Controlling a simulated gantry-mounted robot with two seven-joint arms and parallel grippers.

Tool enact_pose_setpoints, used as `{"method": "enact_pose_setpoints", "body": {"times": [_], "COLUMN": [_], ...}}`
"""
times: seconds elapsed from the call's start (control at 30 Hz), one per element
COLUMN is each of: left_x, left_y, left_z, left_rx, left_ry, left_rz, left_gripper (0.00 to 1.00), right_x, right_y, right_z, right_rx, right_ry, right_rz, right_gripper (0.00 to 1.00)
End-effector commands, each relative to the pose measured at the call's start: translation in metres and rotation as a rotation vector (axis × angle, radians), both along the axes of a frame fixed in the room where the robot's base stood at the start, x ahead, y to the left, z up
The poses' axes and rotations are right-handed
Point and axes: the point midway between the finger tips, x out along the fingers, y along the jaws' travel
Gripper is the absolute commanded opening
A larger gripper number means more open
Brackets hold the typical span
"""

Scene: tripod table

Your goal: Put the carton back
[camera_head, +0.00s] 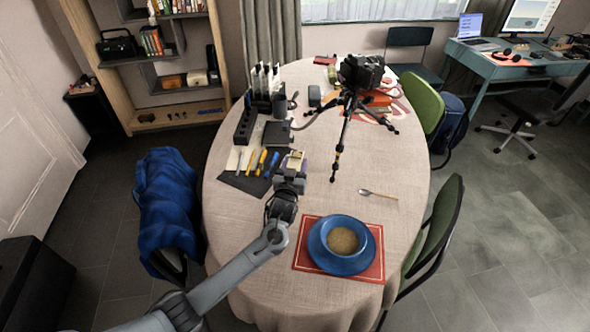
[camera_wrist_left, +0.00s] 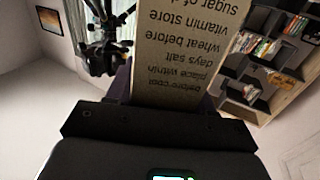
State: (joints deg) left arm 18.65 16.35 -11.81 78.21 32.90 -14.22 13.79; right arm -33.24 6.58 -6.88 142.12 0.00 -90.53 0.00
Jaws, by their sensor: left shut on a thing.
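My left gripper (camera_head: 291,171) is shut on the carton (camera_head: 295,160), over the table near the right edge of a dark mat. In the left wrist view the carton (camera_wrist_left: 190,45) is a tan box side with upside-down black print, running out of the top of the picture. The gripper hides part of the carton. I cannot tell from these views whether the carton touches the table. My right gripper is in neither view.
A black camera on a tripod (camera_head: 340,145) stands close to the right of the gripper. Tools lie on the dark mat (camera_head: 243,183). A blue bowl (camera_head: 343,238) on a red placemat (camera_head: 302,264) is nearer. A spoon (camera_head: 378,195) lies at the right. Dark holders (camera_head: 245,124) stand behind the mat.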

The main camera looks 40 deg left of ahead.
Motion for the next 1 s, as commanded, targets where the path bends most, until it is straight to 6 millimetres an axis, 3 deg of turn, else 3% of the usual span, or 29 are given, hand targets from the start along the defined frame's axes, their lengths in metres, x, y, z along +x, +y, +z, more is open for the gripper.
{"method": "enact_pose_setpoints", "body": {"times": [0.1,0.5,0.53,0.6,0.7,1.0], "left_x": [0.0002,0.0002,0.0000,-0.0001,-0.0001,-0.0001], "left_y": [0.0005,0.0002,0.0001,0.0000,0.0000,0.0002], "left_z": [-0.0112,-0.0153,-0.0167,-0.0160,-0.0159,-0.0141], "left_rx": [0.001,0.001,0.000,0.000,0.000,0.000], "left_ry": [-0.004,-0.003,0.000,0.000,0.000,-0.001], "left_rz": [0.001,0.001,0.001,0.001,0.000,0.001], "left_gripper": [0.00,0.00,0.54,0.64,0.78,0.78], "right_x": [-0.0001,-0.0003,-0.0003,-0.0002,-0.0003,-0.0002], "right_y": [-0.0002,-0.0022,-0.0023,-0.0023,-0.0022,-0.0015], "right_z": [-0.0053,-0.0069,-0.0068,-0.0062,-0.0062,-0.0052], "right_rx": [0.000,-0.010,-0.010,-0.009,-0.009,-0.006], "right_ry": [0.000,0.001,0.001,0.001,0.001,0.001], "right_rz": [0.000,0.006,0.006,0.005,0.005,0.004], "right_gripper": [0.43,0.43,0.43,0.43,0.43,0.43]}}
